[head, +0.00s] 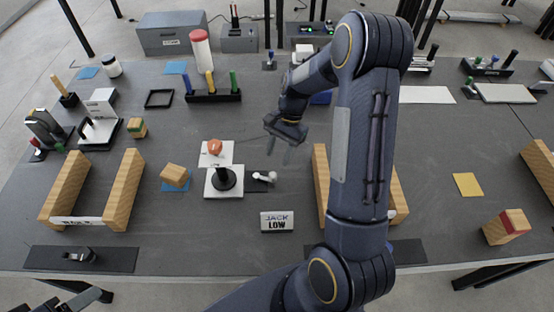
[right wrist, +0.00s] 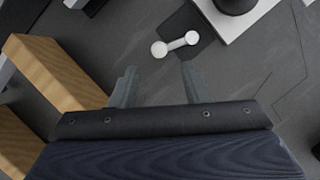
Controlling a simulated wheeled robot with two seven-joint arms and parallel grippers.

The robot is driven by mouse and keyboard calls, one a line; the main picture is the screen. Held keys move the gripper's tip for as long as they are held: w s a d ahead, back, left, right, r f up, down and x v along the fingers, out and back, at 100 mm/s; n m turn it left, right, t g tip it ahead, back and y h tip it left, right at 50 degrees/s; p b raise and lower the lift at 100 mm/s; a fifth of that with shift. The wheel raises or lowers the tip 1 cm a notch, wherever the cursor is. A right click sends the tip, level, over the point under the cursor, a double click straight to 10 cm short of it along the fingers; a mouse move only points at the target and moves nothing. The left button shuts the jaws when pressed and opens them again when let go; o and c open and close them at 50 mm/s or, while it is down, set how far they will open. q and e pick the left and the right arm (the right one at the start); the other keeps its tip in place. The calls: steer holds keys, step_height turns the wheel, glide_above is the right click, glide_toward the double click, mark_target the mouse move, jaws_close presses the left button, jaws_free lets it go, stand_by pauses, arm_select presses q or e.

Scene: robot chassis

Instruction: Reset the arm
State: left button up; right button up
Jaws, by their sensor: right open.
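My right arm rises from the bottom of the head view and bends down to the right gripper (head: 287,155), which hangs over the middle of the table. Its two fingers are apart with nothing between them. The right wrist view also shows the open fingers (right wrist: 155,85). A small white dumbbell-shaped piece (head: 265,177) on a dark pad lies near the gripper; it shows ahead of the fingers in the right wrist view (right wrist: 175,44). The fingers do not touch it.
The grey table (head: 270,230) holds a white stand with a black knob (head: 224,179), a JACK LOW sign (head: 277,221), wooden blocks (head: 125,190) at left and a wooden block (head: 321,180) partly behind my right arm. A pen rack (head: 213,96) stands farther back. Bare table lies around the sign.

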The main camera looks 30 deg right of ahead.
steer(key=shift+r, duration=0.1)
stand_by(0.4)
steer(key=s+a+r+n+t, duration=0.2)
steer(key=s+a+r+n, duration=0.1)
steer(key=s+r, duration=0.3)
steer(key=s+a+r+n+t, duration=0.2)
steer(key=s+a+r+n, duration=0.1)
steer(key=r, duration=0.6)
steer(key=s+a+r+n+t, duration=0.2)
steer(key=s+n, duration=0.4)
steer(key=s, duration=0.4)
steer(key=shift+s+a+t, duration=0.25)
steer(key=shift+a+t, duration=0.35)
steer(key=shift+a, duration=0.55)
